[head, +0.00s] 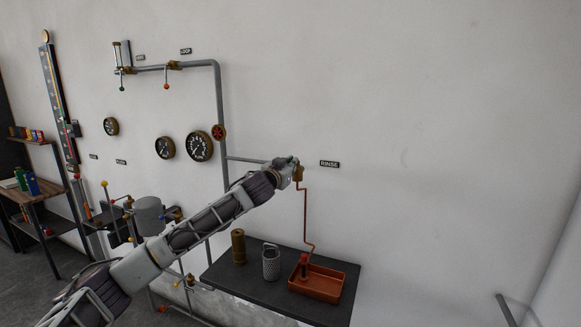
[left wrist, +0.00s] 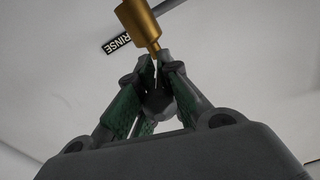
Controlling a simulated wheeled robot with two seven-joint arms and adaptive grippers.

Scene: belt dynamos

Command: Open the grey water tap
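The water tap has a brass body (head: 298,174) on the wall pipe, just left of the RINSE label. It also shows in the left wrist view as a brass cylinder with a narrower stem (left wrist: 140,22). My left gripper (head: 289,168) is at the tap, and its arm covers part of it in the head view. In the left wrist view the green-padded fingers of my left gripper (left wrist: 160,68) converge around a dark grey handle piece (left wrist: 157,102) below the brass stem. They appear shut on it, though the contact is partly hidden. My right gripper is out of view.
A perforated grey cup (head: 271,264) and a brass cylinder (head: 238,246) stand there. The wall right of the RINSE label (head: 329,164) is clear.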

